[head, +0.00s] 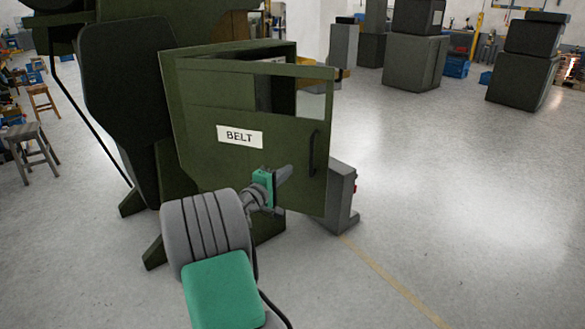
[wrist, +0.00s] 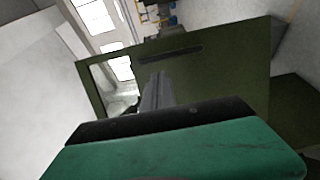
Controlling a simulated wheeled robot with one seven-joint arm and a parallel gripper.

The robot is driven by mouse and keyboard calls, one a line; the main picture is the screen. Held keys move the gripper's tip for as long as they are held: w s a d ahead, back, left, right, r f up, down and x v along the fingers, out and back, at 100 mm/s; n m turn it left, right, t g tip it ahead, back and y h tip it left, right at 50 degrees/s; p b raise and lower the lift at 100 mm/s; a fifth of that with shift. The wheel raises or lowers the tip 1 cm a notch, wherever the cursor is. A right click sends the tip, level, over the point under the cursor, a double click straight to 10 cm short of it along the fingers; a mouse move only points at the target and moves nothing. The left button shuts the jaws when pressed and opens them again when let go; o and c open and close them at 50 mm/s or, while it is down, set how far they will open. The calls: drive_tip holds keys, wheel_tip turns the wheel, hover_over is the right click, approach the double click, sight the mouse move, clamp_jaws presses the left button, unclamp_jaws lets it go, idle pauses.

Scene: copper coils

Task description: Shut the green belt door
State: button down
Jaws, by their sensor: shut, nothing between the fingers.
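The green belt door (head: 245,160) stands ajar on the front of the green machine in the head view, with a white "BELT" label (head: 240,135) and a dark vertical handle (head: 312,153) near its right edge. A gap shows behind its top and right side. My gripper (head: 284,174) is shut and empty in front of the door's lower right part, left of and below the handle. In the wrist view the door (wrist: 225,85) fills the middle and right, and my gripper's fingers (wrist: 158,85) point at it. Whether the fingertips touch the door I cannot tell.
The green machine (head: 125,95) stands behind and left of the door. Open floor (head: 450,170) lies to the right. Stools (head: 32,148) stand at the far left.

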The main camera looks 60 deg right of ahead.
sight(310, 152)
drive_tip(key=d, duration=0.8)
drive_tip(key=s+d+p, duration=0.1)
drive_tip(key=d, duration=0.3)
drive_tip(key=shift+d, duration=0.1)
